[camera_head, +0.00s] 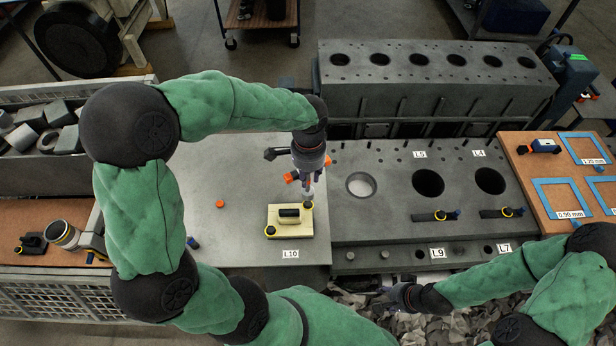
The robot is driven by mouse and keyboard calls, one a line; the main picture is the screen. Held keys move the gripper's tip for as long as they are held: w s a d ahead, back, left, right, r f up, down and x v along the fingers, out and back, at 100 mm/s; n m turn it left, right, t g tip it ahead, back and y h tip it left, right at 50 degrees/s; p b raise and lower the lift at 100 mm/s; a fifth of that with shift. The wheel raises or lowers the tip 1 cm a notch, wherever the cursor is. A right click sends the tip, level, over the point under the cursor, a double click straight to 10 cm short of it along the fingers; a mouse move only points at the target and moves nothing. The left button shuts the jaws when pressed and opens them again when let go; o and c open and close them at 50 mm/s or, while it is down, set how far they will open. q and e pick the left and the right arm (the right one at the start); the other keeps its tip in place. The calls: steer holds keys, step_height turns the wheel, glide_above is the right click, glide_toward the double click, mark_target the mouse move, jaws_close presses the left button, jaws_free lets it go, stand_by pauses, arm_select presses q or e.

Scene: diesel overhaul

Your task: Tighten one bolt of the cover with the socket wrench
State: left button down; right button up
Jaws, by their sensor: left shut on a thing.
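The cover (283,225) is a pale yellow plate with a black handle, flat on the grey bench above the L10 label. A yellow-ringed bolt (270,231) shows at its front left corner, and another bolt (306,205) at its back right corner. My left gripper (307,178) points down above the back right bolt, shut on what looks like the socket wrench (308,190). The wrench is mostly hidden by the gripper; I cannot tell whether its socket touches the bolt. My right gripper (396,296) is low at front right, away from the cover, and its jaws are unclear.
A grey engine block (390,200) with large bores stands right of the cover, with two dark tools lying on it. An orange cap (220,204) lies on the bench. A wooden board (520,172) with blue frames is at right.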

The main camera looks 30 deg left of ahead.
mark_target(309, 191)
arm_select(q)
steer(key=n+b, duration=0.1)
steer(key=n, duration=0.2)
steer(key=f+n+b, duration=0.1)
steer(key=n, duration=0.2)
steer(key=shift+w+n+b, duration=0.2)
steer(key=shift+n+b, duration=0.15)
steer(key=shift+n, duration=0.05)
steer(key=shift+f+b, duration=1.05)
steer(key=shift+f, duration=0.5)
steer(key=shift+f, duration=0.1)
